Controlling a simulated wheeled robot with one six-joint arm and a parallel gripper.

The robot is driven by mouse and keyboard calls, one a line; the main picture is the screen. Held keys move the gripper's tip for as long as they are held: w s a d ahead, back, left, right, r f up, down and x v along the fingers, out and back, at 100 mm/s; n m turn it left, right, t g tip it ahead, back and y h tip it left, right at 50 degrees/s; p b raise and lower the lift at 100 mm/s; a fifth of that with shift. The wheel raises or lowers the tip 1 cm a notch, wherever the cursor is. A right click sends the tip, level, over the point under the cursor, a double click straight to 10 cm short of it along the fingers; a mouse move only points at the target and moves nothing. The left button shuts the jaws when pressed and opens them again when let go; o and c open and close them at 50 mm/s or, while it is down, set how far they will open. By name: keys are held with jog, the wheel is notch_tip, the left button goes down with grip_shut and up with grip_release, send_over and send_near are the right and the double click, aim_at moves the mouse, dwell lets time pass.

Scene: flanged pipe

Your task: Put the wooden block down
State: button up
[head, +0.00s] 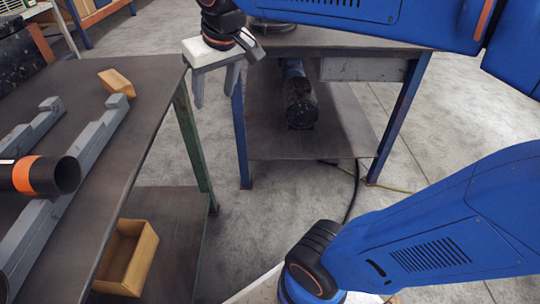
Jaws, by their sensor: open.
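The wooden block (117,82) rests on the dark top of the left table (140,100), near its far right part. Nothing holds it. My gripper (214,92) is at the upper middle of the head view, to the right of the block and apart from it. Its two grey fingers point down with an empty gap between them. In the picture it shows just beyond the table's right edge, in front of the farther table.
A dark pipe with an orange band (36,174) lies on grey notched rails (70,165) on the left table. A wooden box (127,257) is on the lower shelf. A blue-legged table (330,42) stands behind, with a dark cylinder (300,103) below. Cables lie on the floor.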

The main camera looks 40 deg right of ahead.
jog(key=s+d+f, duration=0.3)
jog(key=s+f, duration=0.3)
jog(key=s+d+f+m, duration=0.1)
jog(key=s+d+f, duration=0.2)
jog(key=s+f, duration=0.4)
jog(key=shift+s+f, duration=0.3)
jog(key=shift+c, duration=0.4)
